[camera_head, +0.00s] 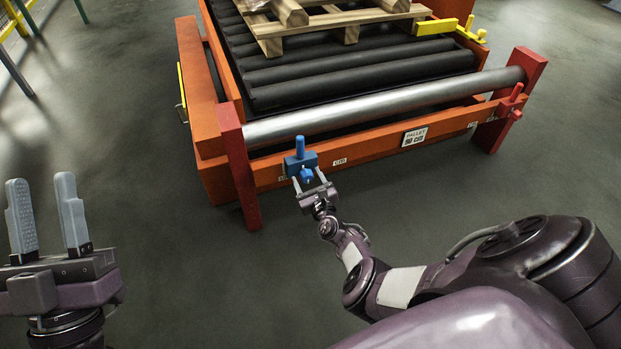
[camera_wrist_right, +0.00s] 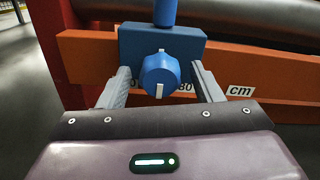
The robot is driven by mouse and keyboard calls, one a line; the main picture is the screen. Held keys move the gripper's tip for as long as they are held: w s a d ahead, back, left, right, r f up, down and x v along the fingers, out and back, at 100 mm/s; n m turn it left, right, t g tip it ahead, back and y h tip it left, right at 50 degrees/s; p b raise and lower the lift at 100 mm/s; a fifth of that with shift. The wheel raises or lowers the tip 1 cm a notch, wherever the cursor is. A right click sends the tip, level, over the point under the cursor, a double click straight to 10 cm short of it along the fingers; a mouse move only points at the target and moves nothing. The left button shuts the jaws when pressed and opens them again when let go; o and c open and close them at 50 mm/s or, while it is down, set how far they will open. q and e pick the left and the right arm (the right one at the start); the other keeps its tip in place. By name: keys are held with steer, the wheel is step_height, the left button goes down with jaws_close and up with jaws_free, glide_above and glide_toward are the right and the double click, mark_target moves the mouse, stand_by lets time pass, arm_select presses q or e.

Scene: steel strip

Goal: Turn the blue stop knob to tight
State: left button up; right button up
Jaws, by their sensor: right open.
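The blue stop knob (camera_wrist_right: 160,75) is on the front of a blue stop block (camera_head: 293,163), which sits on the orange front rail of the roller conveyor. A white mark on the knob points straight down in the right wrist view. A blue post (camera_head: 300,146) rises from the block. My right gripper (camera_head: 307,184) is open in front of the block. In the right wrist view its fingers (camera_wrist_right: 160,88) stand to the left and right of the knob with gaps on both sides. My left gripper (camera_head: 48,215) is open and empty at the far left, away from the conveyor.
The orange rail (camera_head: 370,142) carries a scale and a white "PALLET 90 cm" sign (camera_head: 414,137). A steel roller (camera_head: 385,103) runs above it between red posts. A wooden pallet (camera_head: 345,20) lies on the black rollers. The floor before the conveyor is clear.

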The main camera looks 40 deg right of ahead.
steer(key=p+v, duration=0.2)
steer(key=v, duration=0.1)
steer(key=shift+s, duration=0.25)
arm_select(q)
step_height(320, 180, down, 26)
steer(key=d+g+y+p, duration=0.1)
steer(key=g+y, duration=0.4)
steer(key=g, duration=0.8)
steer(key=shift+s+d+g+p, duration=0.3)
steer(key=shift+s+d, duration=0.05)
steer(key=shift+d, duration=0.1)
arm_select(e)
glide_toward(308, 179)
steer(key=shift+x, duration=1.15)
steer(key=shift+f, duration=0.2)
